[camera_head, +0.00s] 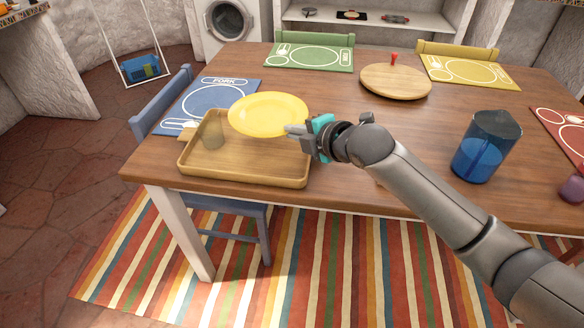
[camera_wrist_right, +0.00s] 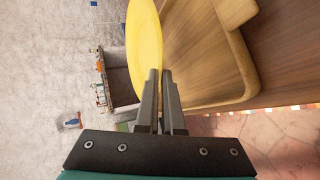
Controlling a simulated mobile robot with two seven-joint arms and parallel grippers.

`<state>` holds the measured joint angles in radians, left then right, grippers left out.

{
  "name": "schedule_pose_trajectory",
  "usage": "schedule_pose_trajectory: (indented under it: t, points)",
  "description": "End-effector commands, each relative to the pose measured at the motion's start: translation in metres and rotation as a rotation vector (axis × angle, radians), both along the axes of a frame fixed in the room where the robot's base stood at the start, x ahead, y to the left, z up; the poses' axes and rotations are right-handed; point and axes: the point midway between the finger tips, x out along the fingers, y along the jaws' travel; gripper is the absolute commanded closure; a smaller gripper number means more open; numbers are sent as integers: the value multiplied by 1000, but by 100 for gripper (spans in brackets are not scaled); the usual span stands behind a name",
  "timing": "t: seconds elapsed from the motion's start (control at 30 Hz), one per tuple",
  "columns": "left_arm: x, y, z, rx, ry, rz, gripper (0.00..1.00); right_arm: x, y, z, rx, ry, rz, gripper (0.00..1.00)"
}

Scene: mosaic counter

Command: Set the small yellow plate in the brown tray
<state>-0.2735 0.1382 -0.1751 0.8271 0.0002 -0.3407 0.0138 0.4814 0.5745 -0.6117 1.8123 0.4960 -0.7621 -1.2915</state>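The small yellow plate (camera_head: 268,112) is above the far right part of the brown tray (camera_head: 240,177), which rests on the table's front left area. My right gripper (camera_head: 291,130) is shut on the plate's near right rim. In the right wrist view the plate (camera_wrist_right: 144,38) sits at the fingertips (camera_wrist_right: 161,72), with the tray (camera_wrist_right: 240,78) beside it. The plate hides part of the tray's far wall. My left gripper is not in view.
A blue placemat (camera_head: 212,103) lies behind the tray. A blue pitcher (camera_head: 486,147) stands at the right, and a round wooden board (camera_head: 396,82) lies further back.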

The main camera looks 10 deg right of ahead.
Motion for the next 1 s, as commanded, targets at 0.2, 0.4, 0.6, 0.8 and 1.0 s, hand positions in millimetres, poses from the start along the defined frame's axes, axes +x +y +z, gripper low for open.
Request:
schedule_pose_trajectory:
  t: [0.2, 0.4, 0.6, 0.8, 1.0]
  points:
    - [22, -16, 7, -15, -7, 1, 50, 0, 1, -31, 3, 0, 1, 100]
    - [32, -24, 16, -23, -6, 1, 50, 0, 1, -48, 2, -1, 0, 100]
    - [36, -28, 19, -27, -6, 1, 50, 0, 1, -55, 1, -2, 1, 100]
    - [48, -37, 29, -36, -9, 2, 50, 0, 1, -76, 3, 0, 1, 100]
    - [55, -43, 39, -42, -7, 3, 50, 0, 1, -89, 2, -1, 0, 100]
